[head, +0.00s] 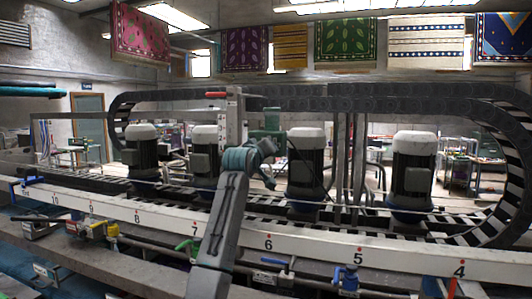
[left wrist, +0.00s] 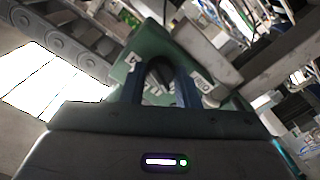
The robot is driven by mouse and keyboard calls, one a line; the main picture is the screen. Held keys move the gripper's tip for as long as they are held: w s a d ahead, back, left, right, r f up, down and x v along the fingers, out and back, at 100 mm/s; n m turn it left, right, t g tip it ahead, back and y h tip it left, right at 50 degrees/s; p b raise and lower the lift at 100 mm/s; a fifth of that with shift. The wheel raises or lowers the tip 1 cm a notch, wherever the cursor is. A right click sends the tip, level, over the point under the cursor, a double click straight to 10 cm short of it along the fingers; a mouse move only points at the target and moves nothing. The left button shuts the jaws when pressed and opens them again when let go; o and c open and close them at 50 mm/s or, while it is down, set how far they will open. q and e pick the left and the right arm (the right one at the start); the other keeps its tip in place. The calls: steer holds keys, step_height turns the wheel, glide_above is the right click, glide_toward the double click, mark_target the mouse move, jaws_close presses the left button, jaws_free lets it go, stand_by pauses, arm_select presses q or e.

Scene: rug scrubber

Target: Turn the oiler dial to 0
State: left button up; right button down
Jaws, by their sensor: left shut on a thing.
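The green oiler (head: 272,118) stands on the machine just left of the middle in the head view. Its green body (left wrist: 150,42) fills the middle of the left wrist view, with small white labels with dark marks on both sides. My left gripper (head: 266,147) reaches up to the front of it. In the left wrist view, the dark fingers of my left gripper (left wrist: 162,72) are against the green body, shut on what appears to be the dial. The dial is mostly hidden by the fingers, so its setting cannot be read. My right gripper is not in view.
A grey post (head: 233,125) with a red-tipped handle (head: 216,95) stands close to the left of the gripper. Grey motors (head: 306,165) line the machine. A numbered white rail (head: 320,246) runs below, with a blue valve handle (head: 350,278) at the front.

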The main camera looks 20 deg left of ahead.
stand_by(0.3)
arm_select(q)
steer(key=o, duration=1)
steer(key=shift+s, duration=0.1)
steer(key=s+b, duration=0.3)
steer(key=s, duration=0.2)
steer(key=s+b, duration=0.3)
steer(key=s, duration=0.2)
steer(key=shift+s+a, duration=0.2)
steer(key=shift+s, duration=0.1)
steer(key=shift+f, duration=0.1)
